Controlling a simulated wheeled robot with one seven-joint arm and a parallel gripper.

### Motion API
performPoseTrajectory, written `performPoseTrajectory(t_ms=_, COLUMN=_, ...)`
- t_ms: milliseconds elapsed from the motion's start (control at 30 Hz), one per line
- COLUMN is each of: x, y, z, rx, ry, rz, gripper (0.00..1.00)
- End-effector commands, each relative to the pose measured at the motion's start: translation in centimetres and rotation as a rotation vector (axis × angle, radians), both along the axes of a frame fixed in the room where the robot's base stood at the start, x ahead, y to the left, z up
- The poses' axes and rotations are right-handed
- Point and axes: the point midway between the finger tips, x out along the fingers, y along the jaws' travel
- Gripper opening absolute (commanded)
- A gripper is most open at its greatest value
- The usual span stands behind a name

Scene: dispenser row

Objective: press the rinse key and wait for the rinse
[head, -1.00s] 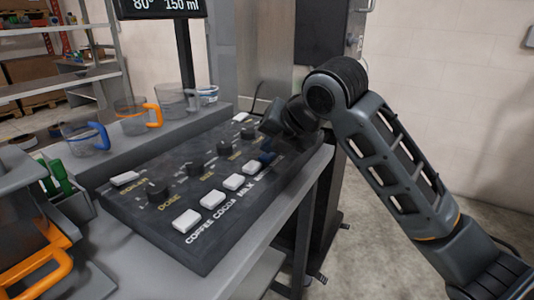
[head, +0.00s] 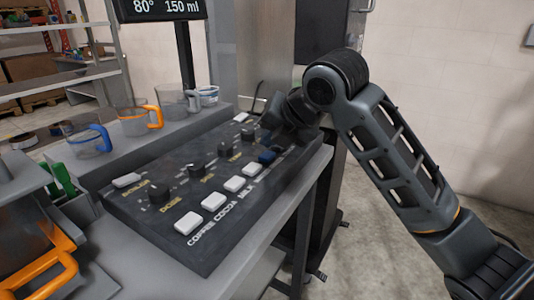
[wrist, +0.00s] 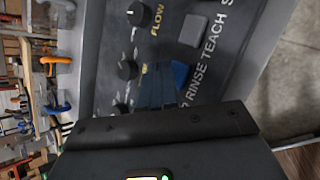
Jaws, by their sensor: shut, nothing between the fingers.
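The dark control panel (head: 150,215) slopes across the counter. The rinse key (head: 266,157) is blue and sits in the front row, after several white keys; the wrist view shows it (wrist: 180,73) beside the RINSE lettering. My gripper (head: 268,124) is shut and empty, over the far right part of the panel, behind the rinse key in the head view. In the wrist view its dark fingers (wrist: 155,88) reach beside the blue key and partly cover it. I cannot tell whether they touch the key or the panel. The display (head: 160,6) reads 80° and 150 ml.
Dark knobs (head: 196,171) stand up from the panel close to the keys. The grey teach key (wrist: 194,30) lies near the blue key. Measuring cups with blue (head: 92,140) and orange (head: 138,120) handles stand on the ledge behind. Open floor (head: 390,255) lies to the right.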

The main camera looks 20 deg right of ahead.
Motion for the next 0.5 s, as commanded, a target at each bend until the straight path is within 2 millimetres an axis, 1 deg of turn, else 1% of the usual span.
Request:
performPoseTrajectory(t_ms=167, x=0.0, y=0.0, z=1.2, rx=0.0, ry=-0.001, rz=0.0, gripper=0.0)
performPoseTrajectory(t_ms=500, x=0.0, y=0.0, z=4.3, rx=-0.001, ry=-0.001, rz=0.0, gripper=0.0)
